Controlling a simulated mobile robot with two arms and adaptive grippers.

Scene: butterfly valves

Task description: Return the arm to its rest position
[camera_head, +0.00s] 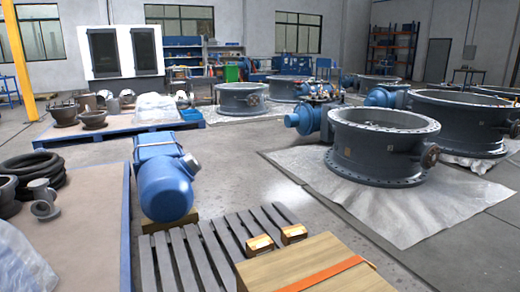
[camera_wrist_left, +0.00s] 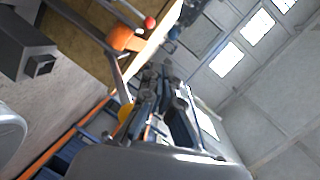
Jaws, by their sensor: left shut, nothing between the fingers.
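Neither of my arms nor grippers shows in the head view. In the left wrist view my left gripper (camera_wrist_left: 163,75) reaches up from the pale grey wrist housing at the bottom edge. Its dark fingers are close together and hold nothing. The picture is strongly tilted. A tan surface with an orange part (camera_wrist_left: 122,39) and a small red knob (camera_wrist_left: 150,23) lies beyond the gripper at the upper left; I cannot tell whether anything touches. My right gripper is in no view.
A blue motor (camera_head: 166,185) stands behind the pallet. A large valve body (camera_head: 380,148) sits on sheeting at right. Open floor (camera_head: 265,185) lies between.

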